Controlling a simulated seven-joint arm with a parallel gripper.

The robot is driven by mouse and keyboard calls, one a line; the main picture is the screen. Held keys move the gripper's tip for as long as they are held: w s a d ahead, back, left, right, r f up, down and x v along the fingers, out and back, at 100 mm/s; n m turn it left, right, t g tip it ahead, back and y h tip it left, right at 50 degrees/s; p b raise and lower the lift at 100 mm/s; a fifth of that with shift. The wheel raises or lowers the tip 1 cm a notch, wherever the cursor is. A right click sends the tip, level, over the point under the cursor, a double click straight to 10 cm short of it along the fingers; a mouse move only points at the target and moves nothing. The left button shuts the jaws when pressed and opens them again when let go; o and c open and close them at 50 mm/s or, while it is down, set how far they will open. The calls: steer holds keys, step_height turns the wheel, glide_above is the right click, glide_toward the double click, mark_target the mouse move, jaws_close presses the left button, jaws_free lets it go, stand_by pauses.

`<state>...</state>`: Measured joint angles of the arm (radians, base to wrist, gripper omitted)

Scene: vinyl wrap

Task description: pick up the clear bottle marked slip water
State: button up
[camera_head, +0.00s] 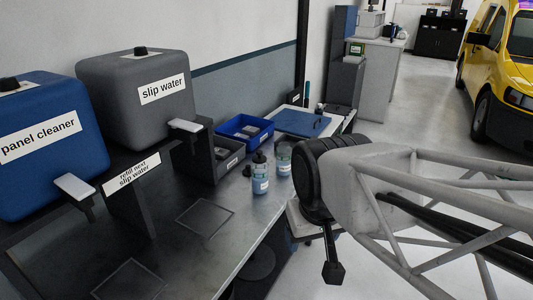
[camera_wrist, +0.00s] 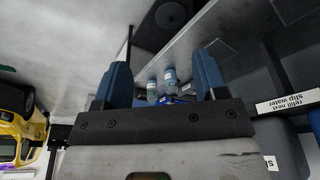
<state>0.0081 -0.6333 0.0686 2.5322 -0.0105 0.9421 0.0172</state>
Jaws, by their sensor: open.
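Two small bottles with white labels stand close together on the dark bench. The nearer one has a dark top and bluish contents (camera_head: 260,175). The other, paler and greenish, stands just right of it (camera_head: 284,160). The label print is too small to read, so I cannot tell which is marked slip water. Both also show in the wrist view, beyond and between my fingers: one bluish (camera_wrist: 170,76), one paler (camera_wrist: 152,91). My gripper (camera_wrist: 162,72) is open and empty, apart from both bottles.
A grey tank marked slip water (camera_head: 140,105) and a blue tank marked panel cleaner (camera_head: 40,145) stand on the left. The bench front (camera_head: 205,220) is fairly clear.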

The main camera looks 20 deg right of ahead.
stand_by(0.4)
steer(key=o, duration=0.7)
steer(key=shift+c, duration=0.2)
steer(key=w+a+n+y, duration=0.1)
steer(key=w+n+y, duration=0.25)
steer(key=w, duration=1.25)
steer(key=n+t+y, duration=0.3)
steer(key=n+y, duration=0.2)
steer(key=y, duration=0.2)
glide_above(291, 151)
steer(key=s+a, duration=0.8)
steer(key=s, duration=0.5)
step_height(291, 151, down, 10)
steer(key=f, duration=0.1)
steer(key=w+d+f+t, duration=0.4)
steer(key=w+d+f, duration=0.5)
steer(key=w+d, duration=0.1)
steer(key=shift+w+d+f+n+t, duration=0.2)
steer(key=shift+w+d+n+t, duration=0.15)
steer(key=shift+d, duration=0.25)
steer(key=shift+a, duration=0.1)
